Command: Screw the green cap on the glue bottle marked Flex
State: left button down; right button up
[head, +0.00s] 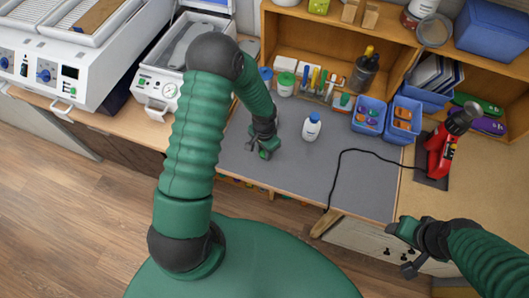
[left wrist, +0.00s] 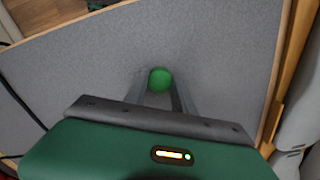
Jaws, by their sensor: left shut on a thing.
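My left gripper (head: 258,150) is low over the left part of the grey mat (head: 290,165). In the left wrist view, its fingers (left wrist: 160,88) are shut on a small round green cap (left wrist: 160,77). A white bottle with a blue upper part (head: 312,127) stands upright on the mat, to the right of the left gripper and apart from it. Its marking is too small to read, so I cannot tell if it says Flex. My right gripper (head: 404,248) is at the lower right, away from the bottle; its finger opening is unclear.
Behind the mat stand jars with green lids (head: 285,83), a row of tools and blue bins (head: 368,115). A black cable (head: 345,155) crosses the mat's right side to a red tool (head: 440,150). The mat between the left gripper and the bottle is clear.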

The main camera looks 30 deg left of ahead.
pick_arm(q)
jog(key=shift+r, duration=0.1)
jog(key=shift+r+b, duration=0.3)
jog(key=shift+r, duration=0.25)
notch_tip(320, 180, up, 2)
jog(key=shift+r+b, duration=0.15)
jog(key=shift+b, duration=0.25)
jog(key=s+d+r+b, duration=0.1)
jog(key=s+d+b, duration=0.3)
jog(key=s+d, duration=0.5)
jog(key=s, duration=0.4)
jog(key=shift+d+r, duration=0.25)
